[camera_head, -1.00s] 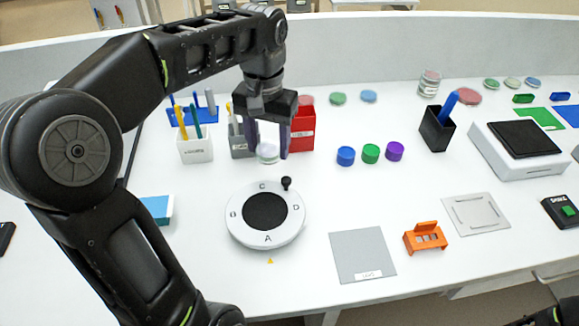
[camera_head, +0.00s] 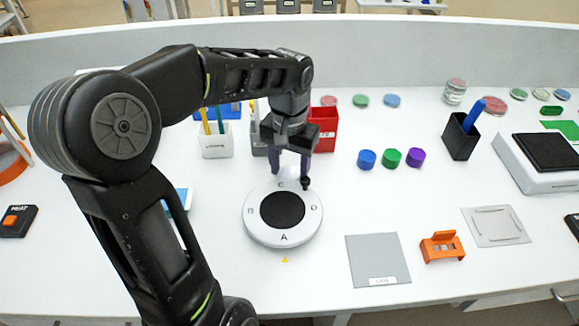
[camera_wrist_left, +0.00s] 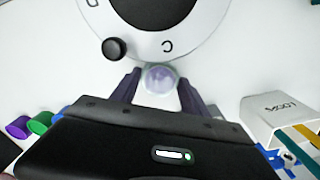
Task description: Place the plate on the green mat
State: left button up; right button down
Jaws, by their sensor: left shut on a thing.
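The plate, a small clear round dish (camera_wrist_left: 160,78) with a pale violet tint, sits between the fingertips of my left gripper (camera_wrist_left: 159,88) in the left wrist view. The gripper is shut on it, just beside the rim of a white round turntable near its letter C. In the head view my left gripper (camera_head: 290,174) points down at the turntable's far edge; the dish is hard to make out there. My right gripper is not in view.
The turntable (camera_head: 255,226) has a black centre and a knob. Pen cups (camera_head: 217,142) and a red bin (camera_head: 324,128) stand behind the gripper. Coloured caps (camera_head: 391,158), a black cup (camera_head: 461,137) and a white device (camera_head: 535,170) lie toward the mat.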

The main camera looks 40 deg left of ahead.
pick_arm(q)
jog(key=shift+f, duration=0.15)
jog(key=o, duration=1.5)
jog(key=shift+c, duration=0.2)
jog(key=shift+r, duration=3.95)
jog(key=shift+o, duration=0.3)
